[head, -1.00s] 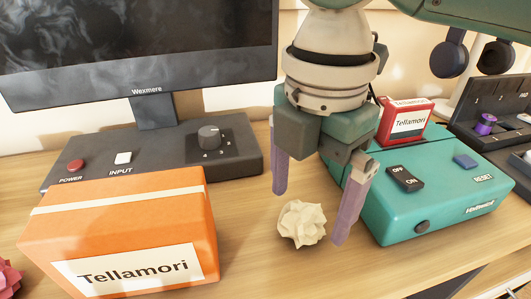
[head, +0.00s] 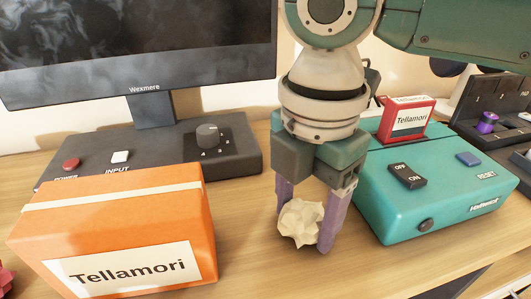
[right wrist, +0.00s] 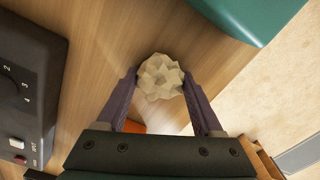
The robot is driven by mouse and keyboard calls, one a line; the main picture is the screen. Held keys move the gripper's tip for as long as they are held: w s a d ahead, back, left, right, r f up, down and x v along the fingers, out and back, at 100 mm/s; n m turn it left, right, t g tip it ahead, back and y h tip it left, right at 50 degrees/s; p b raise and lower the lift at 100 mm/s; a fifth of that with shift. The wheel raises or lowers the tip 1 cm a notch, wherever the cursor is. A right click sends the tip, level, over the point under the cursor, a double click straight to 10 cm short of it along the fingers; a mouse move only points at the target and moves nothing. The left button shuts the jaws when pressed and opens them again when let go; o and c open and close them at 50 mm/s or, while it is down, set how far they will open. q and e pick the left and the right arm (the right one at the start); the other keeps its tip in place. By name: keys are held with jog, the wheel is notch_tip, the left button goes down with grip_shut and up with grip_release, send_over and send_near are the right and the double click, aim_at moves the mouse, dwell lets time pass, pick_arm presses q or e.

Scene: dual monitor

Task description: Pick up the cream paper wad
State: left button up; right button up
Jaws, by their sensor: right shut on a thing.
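The cream paper wad (head: 300,223) is a crumpled ball at the front middle of the wooden table in the head view. My right gripper (head: 306,230) points down over it, with its two purple fingers on either side, shut on the wad. In the right wrist view the wad (right wrist: 160,77) sits between the fingertips of the gripper (right wrist: 160,80), touching both. The wad appears at or close to table height; I cannot tell whether it touches the table. My left gripper is not in view.
An orange Tellamori box (head: 115,235) stands left of the wad. A teal device (head: 430,195) with switches stands close on the right, a small red box (head: 408,118) on it. A monitor (head: 140,50) on a dark base with a knob (head: 208,134) stands behind.

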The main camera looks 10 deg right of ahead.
jog(key=shift+c, duration=1.4)
